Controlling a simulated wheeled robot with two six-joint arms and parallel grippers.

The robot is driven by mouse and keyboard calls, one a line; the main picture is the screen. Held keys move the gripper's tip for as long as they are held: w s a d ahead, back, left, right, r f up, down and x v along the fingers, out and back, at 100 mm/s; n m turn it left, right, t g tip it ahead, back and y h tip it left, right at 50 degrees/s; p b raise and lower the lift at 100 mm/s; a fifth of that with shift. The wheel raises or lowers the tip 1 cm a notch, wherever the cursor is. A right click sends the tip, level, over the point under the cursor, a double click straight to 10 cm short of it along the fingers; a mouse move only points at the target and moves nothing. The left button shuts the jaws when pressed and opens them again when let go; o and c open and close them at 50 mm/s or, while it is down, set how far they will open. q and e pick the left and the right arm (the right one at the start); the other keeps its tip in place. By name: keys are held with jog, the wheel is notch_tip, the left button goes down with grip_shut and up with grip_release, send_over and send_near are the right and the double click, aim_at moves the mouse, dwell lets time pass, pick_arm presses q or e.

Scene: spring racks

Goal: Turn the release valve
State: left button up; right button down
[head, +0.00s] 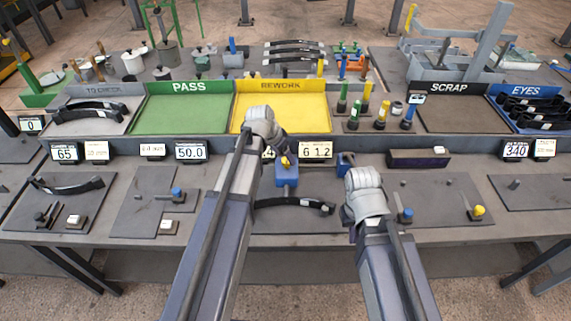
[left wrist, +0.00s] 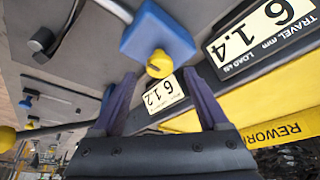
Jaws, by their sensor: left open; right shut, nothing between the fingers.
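The release valve appears to be the yellow knob (head: 286,161) on the front of a blue block (head: 287,176) at the middle of the bench. In the left wrist view the yellow knob (left wrist: 160,64) sits against the blue block (left wrist: 158,32). My left gripper (head: 277,148) is open, its two fingers (left wrist: 158,78) spread on either side of the line to the knob, the knob just past their tips. I cannot tell whether they touch it. My right gripper (head: 357,215) is shut and empty, low over the bench to the right; its fingertips are mostly hidden.
A black leaf spring (head: 295,205) lies below the blue block. Displays (left wrist: 262,32) stand close behind the knob, with the yellow REWORK tray (head: 310,108) beyond. Another yellow knob (head: 479,210) is on the right plate. A long dark box (head: 418,159) lies behind my right gripper.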

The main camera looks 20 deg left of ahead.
aim_at(287, 163)
pick_arm(q)
jog(key=b+x, duration=0.1)
jog(key=x, duration=0.1)
jog(key=shift+w+f, duration=0.15)
jog(key=shift+f, duration=0.15)
pick_arm(e)
notch_tip(287, 163, down, 2)
jog(key=shift+f, duration=0.2)
pick_arm(q)
grip_shut()
